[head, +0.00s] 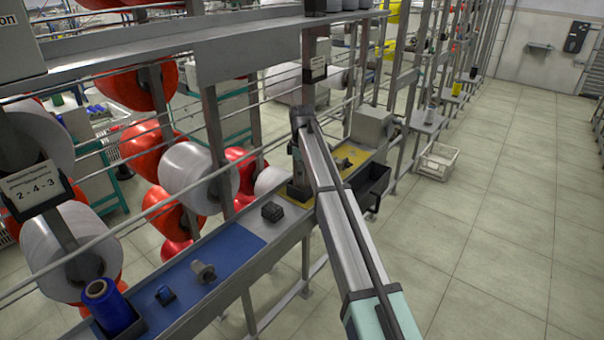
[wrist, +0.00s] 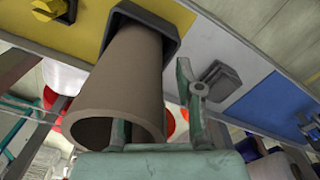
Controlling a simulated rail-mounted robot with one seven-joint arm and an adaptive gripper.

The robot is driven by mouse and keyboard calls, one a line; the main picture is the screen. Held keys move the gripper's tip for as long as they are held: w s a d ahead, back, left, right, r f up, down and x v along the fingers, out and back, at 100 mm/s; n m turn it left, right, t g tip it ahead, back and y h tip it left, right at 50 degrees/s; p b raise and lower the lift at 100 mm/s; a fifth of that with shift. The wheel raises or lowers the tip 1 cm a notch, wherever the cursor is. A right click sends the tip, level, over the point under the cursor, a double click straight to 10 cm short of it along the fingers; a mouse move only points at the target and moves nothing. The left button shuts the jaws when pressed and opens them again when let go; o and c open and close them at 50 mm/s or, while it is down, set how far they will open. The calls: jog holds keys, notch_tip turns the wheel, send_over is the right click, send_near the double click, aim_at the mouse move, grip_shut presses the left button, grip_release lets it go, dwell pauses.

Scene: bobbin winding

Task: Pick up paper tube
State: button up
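The paper tube (wrist: 125,85) is a plain brown-grey hollow cylinder in the wrist view. Its far end sits in a black square holder (wrist: 172,48) at the yellow mat, and its open end faces the camera. My gripper (wrist: 150,98) is open at the tube. One finger shows in front of the tube's open mouth, perhaps inside it. The other finger stands outside the wall on the right, with a visible gap. In the head view the tube is not clearly visible near my arm.
The yellow mat (head: 375,154) and blue mat (head: 228,250) lie along a narrow rail shelf. A blue spool (head: 104,302), a small blue part (head: 165,295), a grey piece (head: 203,271) and a black block (head: 272,212) stand there. Metal rods and large bobbins lie behind.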

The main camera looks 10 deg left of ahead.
grip_shut()
jog(key=shift+r, duration=0.1)
